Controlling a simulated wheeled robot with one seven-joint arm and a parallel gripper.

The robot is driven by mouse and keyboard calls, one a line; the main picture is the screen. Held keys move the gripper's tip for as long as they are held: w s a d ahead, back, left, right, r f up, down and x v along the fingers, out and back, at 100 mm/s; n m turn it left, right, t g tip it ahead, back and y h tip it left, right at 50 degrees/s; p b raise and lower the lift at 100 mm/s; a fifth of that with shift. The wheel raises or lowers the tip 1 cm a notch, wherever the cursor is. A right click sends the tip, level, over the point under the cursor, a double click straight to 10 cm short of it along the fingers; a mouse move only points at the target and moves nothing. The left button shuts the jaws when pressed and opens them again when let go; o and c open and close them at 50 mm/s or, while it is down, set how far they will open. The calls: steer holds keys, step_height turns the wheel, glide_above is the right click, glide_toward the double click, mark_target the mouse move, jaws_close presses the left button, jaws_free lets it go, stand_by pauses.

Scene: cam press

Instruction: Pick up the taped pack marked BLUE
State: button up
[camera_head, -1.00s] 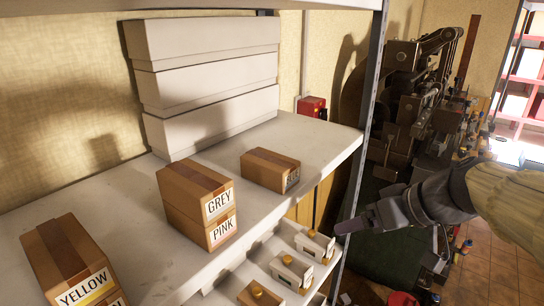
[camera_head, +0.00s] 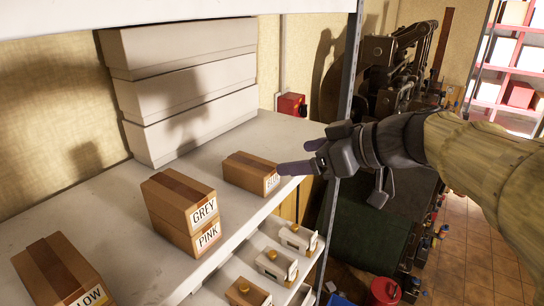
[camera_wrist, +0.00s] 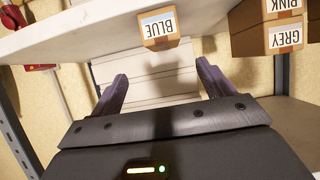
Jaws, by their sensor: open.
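The taped pack marked BLUE (camera_head: 248,174) is a small brown carton lying alone on the white shelf, its label end toward the shelf's front edge. In the wrist view the BLUE pack (camera_wrist: 160,28) shows upside down, ahead of my jaws and near the top edge. My gripper (camera_head: 296,162) is beside the label end, and a finger overlaps the label in the head view. Whether it touches cannot be told. In the wrist view my gripper (camera_wrist: 160,85) has its two fingers wide apart with nothing between them.
The stacked GREY (camera_head: 180,190) and PINK (camera_head: 208,238) packs stand left of the BLUE pack. A YELLOW pack (camera_head: 55,270) is at the lower left. Long white boxes (camera_head: 190,85) are stacked behind. A metal shelf post (camera_head: 345,100) stands close to my gripper. A lower shelf holds several small boxes.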

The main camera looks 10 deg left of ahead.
mark_target(254, 164)
steer(key=p+x, duration=0.2)
steer(key=x, duration=0.6)
steer(key=shift+w+a+p, duration=0.1)
steer(key=shift+p, duration=0.3)
steer(key=shift+a+p, duration=0.4)
steer(key=shift+p, duration=0.05)
steer(key=x, duration=0.1)
steer(key=p+x, duration=0.2)
steer(key=shift+s+a, duration=0.15)
steer(key=shift+s, duration=0.1)
steer(key=shift+w+a+f, duration=0.25)
steer(key=shift+a+f, duration=0.2)
steer(key=shift+a, duration=0.05)
steer(key=c, duration=1.2)
